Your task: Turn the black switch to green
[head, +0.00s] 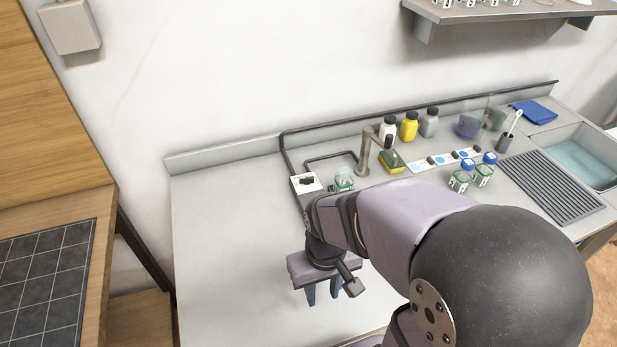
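A small white box (299,187) sits on the grey counter left of the tap, with a black switch (307,181) on its top. Dark pipes run to the box from behind and continue in front of it. The switch is small here, so I cannot tell its setting, and no green mark is clear on the box. My gripper (323,292) is over the counter in front of the box, pointing down. Its two blue-grey fingers are apart with nothing between them. It is clear of the switch. My arm hides part of the counter to the right.
A metal tap (365,155) and a glass jar (344,178) stand right of the box. A sponge (391,162), several bottles and jars, a drying rack (548,188) and a sink (580,158) lie farther right. The counter's left part (220,240) is clear.

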